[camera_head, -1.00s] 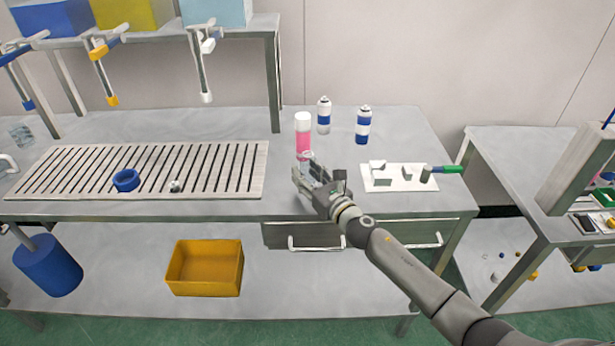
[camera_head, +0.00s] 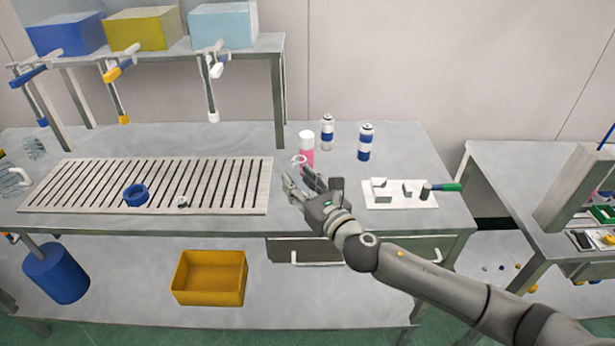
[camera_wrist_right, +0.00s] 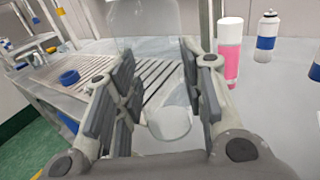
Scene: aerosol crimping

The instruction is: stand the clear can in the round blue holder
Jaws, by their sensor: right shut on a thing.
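My right gripper (camera_head: 305,178) is shut on the clear can, above the front of the table to the right of the slatted rack. The can is see-through and hard to make out. In the right wrist view its faint wall (camera_wrist_right: 145,45) rises between the fingers (camera_wrist_right: 160,95), and a pale round end shows below. The round blue holder (camera_head: 135,202) is a short ring on the rack, well to the left of the gripper. It also shows in the right wrist view (camera_wrist_right: 69,78). My left gripper is not in view.
The slatted rack (camera_head: 60,187) has a small metal piece (camera_head: 183,202) beside the holder. A pink bottle with a white cap (camera_head: 306,148) stands just behind my gripper, near two blue-banded cans (camera_head: 365,142). A white board (camera_head: 400,200) lies to the right.

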